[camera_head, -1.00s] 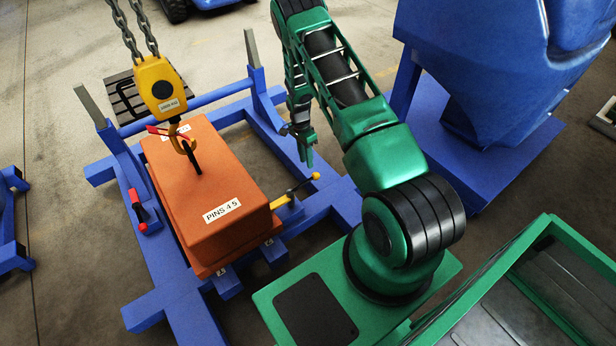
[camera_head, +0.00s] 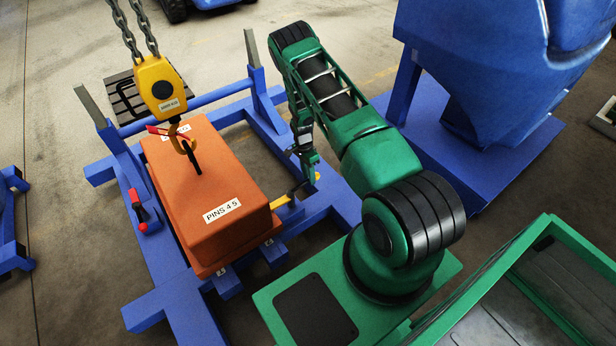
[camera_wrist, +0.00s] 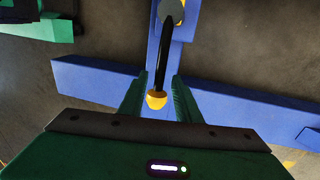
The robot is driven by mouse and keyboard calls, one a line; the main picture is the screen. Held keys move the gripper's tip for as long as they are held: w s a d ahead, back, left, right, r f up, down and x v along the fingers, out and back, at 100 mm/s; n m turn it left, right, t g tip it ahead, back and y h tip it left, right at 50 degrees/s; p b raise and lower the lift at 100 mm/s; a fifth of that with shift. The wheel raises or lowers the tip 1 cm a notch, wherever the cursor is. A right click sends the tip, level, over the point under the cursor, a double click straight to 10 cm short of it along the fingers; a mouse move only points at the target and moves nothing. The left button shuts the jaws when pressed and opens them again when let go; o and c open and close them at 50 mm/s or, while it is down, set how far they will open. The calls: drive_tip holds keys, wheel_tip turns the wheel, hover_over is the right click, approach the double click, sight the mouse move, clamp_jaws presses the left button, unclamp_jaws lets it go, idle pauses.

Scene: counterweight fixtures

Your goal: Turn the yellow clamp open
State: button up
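The yellow clamp (camera_head: 281,202) sits on the blue frame at the right side of the orange weight. Its black lever (camera_head: 298,190) points up and right toward my gripper (camera_head: 311,178), which hides the knob in the head view. In the wrist view, the black lever (camera_wrist: 164,55) runs down to its yellow ball knob (camera_wrist: 156,100). The knob shows between the two green fingers of my gripper (camera_wrist: 159,88). The fingers are apart, one on each side, with little space; I cannot tell whether they touch the knob.
The orange weight (camera_head: 205,180) labelled "PINS 4 5" sits on the blue frame (camera_head: 155,262). A yellow hoist hook block (camera_head: 160,88) hangs over it on chains. A red-handled clamp (camera_head: 138,207) is on the left. A large blue machine (camera_head: 480,60) stands at right.

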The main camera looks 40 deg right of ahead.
clamp_jaws()
